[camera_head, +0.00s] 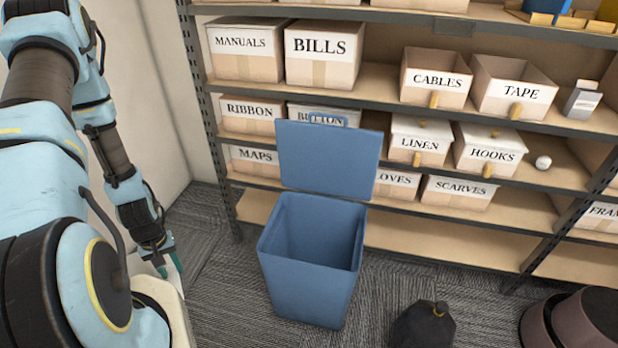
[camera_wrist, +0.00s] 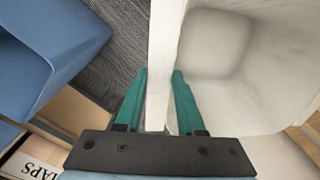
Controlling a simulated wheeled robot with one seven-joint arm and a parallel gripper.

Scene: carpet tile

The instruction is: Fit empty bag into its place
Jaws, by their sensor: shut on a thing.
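The empty bag is a whitish, open-mouthed thing (camera_wrist: 216,45) in the wrist view, its hollow inside facing the camera. My gripper (camera_wrist: 160,80) has one teal finger on each side of its rim and is shut on it. In the head view, my gripper (camera_head: 171,264) is at the left, pointing down, with part of the pale bag (camera_head: 168,296) below it, mostly hidden by my arm. The blue bin (camera_head: 308,275) stands on the floor to the right of my gripper, its lid (camera_head: 328,158) raised and its inside looking empty. The bin also shows in the wrist view (camera_wrist: 50,45).
A black tied bag (camera_head: 424,325) lies on the carpet right of the bin. A brownish round container (camera_head: 570,325) stands at the lower right. Shelves with labelled boxes (camera_head: 325,55) rise behind the bin. A pale wall (camera_head: 140,80) is at the left.

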